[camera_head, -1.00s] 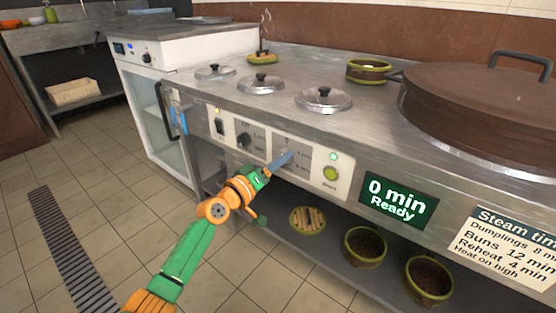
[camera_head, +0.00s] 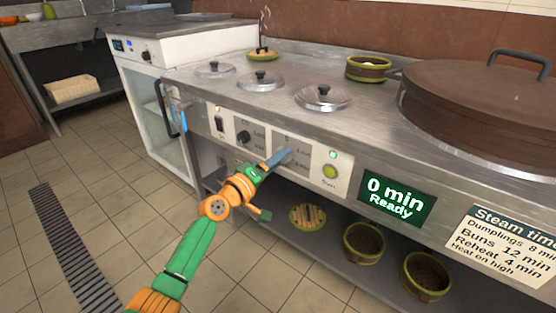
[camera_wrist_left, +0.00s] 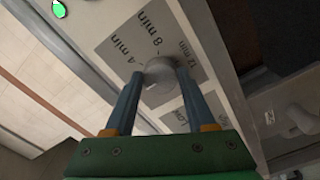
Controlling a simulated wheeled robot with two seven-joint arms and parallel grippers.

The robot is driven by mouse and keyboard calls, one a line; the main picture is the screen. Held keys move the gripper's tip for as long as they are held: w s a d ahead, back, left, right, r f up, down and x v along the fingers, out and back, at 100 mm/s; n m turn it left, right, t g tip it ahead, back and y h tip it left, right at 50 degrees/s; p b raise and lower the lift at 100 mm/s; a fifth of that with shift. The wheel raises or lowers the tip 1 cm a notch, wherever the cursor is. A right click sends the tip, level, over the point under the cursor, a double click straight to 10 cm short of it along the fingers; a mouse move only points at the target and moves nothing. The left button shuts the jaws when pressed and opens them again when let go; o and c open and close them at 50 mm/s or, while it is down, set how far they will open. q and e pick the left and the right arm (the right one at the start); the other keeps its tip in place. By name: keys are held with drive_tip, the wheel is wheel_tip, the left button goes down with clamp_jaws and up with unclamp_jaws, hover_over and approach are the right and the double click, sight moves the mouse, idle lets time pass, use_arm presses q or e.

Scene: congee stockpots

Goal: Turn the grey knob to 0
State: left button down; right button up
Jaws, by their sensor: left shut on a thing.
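The grey knob (camera_wrist_left: 160,72) sits on a grey dial plate marked 4 min, 8 min and 12 min in the left wrist view. My left gripper (camera_wrist_left: 157,76) is shut on it, with one blue finger on each side. In the head view my left gripper (camera_head: 285,155) reaches the dial plate (camera_head: 302,149) from the lower left and mostly hides the knob. I cannot tell exactly which mark the knob points to. The display (camera_head: 391,198) reads "0 min Ready". My right gripper is not in view.
A black knob (camera_head: 243,137) and a switch (camera_head: 219,124) are left of the dial. A green button (camera_head: 330,171) is to its right.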

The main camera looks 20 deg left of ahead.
use_arm(q)
drive_tip(key=shift+c, duration=1.2)
unclamp_jaws()
drive_tip(key=shift+s, duration=0.1)
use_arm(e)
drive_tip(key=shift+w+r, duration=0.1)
use_arm(q)
drive_tip(key=p+v, duration=0.2)
drive_tip(key=v, duration=0.5)
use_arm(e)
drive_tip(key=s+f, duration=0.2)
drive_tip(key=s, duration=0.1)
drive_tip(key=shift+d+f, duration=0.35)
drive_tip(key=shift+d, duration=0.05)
